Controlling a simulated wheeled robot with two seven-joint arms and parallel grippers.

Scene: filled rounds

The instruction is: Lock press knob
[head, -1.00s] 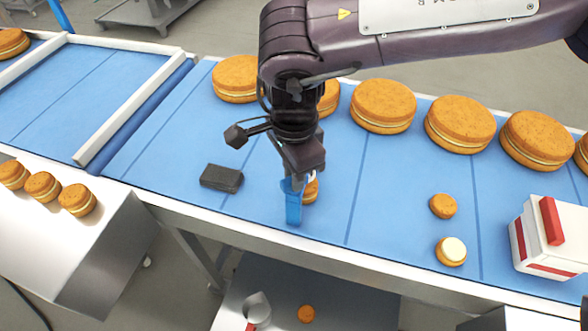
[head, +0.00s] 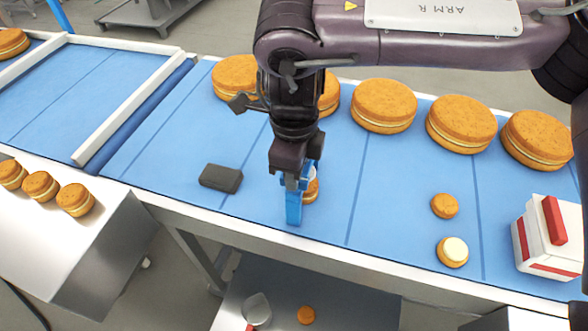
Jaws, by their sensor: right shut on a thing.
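My right gripper (head: 301,181) comes down from the upper right over the blue belt. It is shut on the top of an upright blue press-like tool (head: 294,209), whose foot stands near the belt's front edge. A small white round part (head: 312,173), possibly the knob, shows beside the fingertips; the gripper hides much of it. A small filled round (head: 311,191) sits right beside the blue tool, partly covered by it. I cannot tell whether the knob is locked. My left gripper is not in view.
A dark block (head: 221,178) lies left of the tool. Large filled rounds (head: 384,105) line the belt's back edge. Two small rounds (head: 445,206) and a red-and-white box (head: 545,240) are at the right. The belt (head: 385,205) between is clear.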

